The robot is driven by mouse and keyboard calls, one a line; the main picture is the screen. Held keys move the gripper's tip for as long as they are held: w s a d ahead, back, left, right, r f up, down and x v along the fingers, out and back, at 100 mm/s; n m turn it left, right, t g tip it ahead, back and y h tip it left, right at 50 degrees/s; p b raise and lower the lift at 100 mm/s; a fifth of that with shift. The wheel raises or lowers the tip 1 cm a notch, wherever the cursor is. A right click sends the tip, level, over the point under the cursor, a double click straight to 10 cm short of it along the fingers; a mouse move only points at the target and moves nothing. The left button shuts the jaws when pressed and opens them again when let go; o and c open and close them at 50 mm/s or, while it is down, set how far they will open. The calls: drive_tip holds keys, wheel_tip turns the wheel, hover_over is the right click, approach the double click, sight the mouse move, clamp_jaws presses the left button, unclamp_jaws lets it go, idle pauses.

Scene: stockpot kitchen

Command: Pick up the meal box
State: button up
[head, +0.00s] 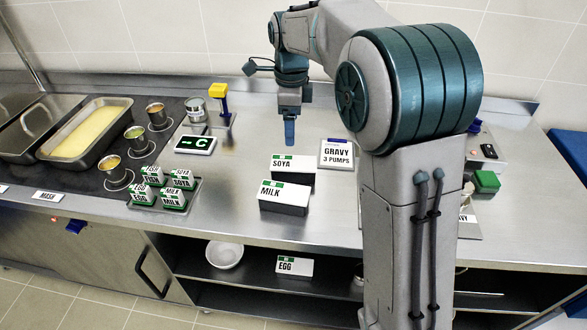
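My gripper (290,133) points straight down with blue fingertips above the counter, just behind the black SOYA block (292,175). The fingers overlap from this side, so their opening does not show. I see nothing between them. No thing here is clearly a meal box. The MILK block (284,204) sits in front of the SOYA block, with a white, green-marked label. Pale items (468,194) at the right are partly hidden behind my arm, and I cannot tell what they are.
Small labelled blocks stand on a tray (195,194). A GRAVY sign (338,154) stands right of the SOYA block. Food pans (91,133) and sauce pots fill the left. A bowl (224,254) and EGG sign (294,266) sit on the shelf below. The front centre counter is bare.

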sight(293, 162)
wheel_tip(293, 162, down, 8)
drive_tip(key=shift+f, duration=0.1)
drive_tip(key=shift+d+f, duration=0.15)
drive_tip(key=shift+f, duration=1.2)
drive_tip(key=shift+d+f, duration=0.15)
drive_tip(key=shift+f, duration=1.15)
drive_tip(key=c, duration=1.1)
drive_tip(key=shift+c, duration=0.8)
drive_tip(key=shift+r, duration=0.15)
